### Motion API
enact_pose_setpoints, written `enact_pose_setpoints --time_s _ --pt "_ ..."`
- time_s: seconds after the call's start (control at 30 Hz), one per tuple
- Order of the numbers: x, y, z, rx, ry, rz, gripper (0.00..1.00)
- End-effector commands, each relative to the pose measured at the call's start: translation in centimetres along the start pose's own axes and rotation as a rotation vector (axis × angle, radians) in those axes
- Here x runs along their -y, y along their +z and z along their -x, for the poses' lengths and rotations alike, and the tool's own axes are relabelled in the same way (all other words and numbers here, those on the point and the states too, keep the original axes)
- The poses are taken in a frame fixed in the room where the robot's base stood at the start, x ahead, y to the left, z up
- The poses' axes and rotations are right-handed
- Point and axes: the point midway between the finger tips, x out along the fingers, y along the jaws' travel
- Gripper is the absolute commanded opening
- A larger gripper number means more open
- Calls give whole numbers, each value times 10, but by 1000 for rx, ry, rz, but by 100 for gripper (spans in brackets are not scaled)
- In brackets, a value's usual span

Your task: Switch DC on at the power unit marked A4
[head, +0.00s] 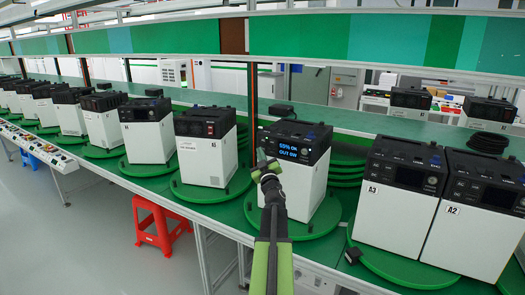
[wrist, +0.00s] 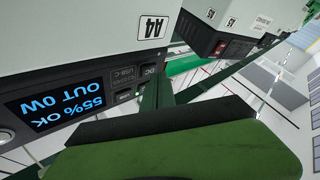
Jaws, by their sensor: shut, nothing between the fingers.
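The power unit marked A4 (head: 303,185) is a white box with a black top on a green round turntable (head: 322,222). Its lit blue display reads 55% OK, OUT 0W. In the wrist view the unit shows upside down, with its A4 label (wrist: 152,28), display (wrist: 58,110) and DC button (wrist: 150,70). A small green spot shows near the buttons; I cannot tell what it marks. My gripper (head: 266,170) is shut and empty, in front of the unit's left front in the head view. In the wrist view my green gripper part (wrist: 180,145) fills the bottom, apart from the DC button.
Units marked A3 (head: 395,210) and A2 (head: 470,225) stand to the right, and another unit (head: 206,155) to the left. Several more line the green bench to the far left. A red stool (head: 160,225) stands on the floor below. A shelf panel runs overhead.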

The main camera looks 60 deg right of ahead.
Motion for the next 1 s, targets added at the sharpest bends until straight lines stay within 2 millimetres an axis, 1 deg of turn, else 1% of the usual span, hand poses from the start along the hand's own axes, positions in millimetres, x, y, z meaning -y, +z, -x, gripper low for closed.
enact_pose_setpoints --time_s 1.0 --pt "-3 3 -5 0 -1 0 0"
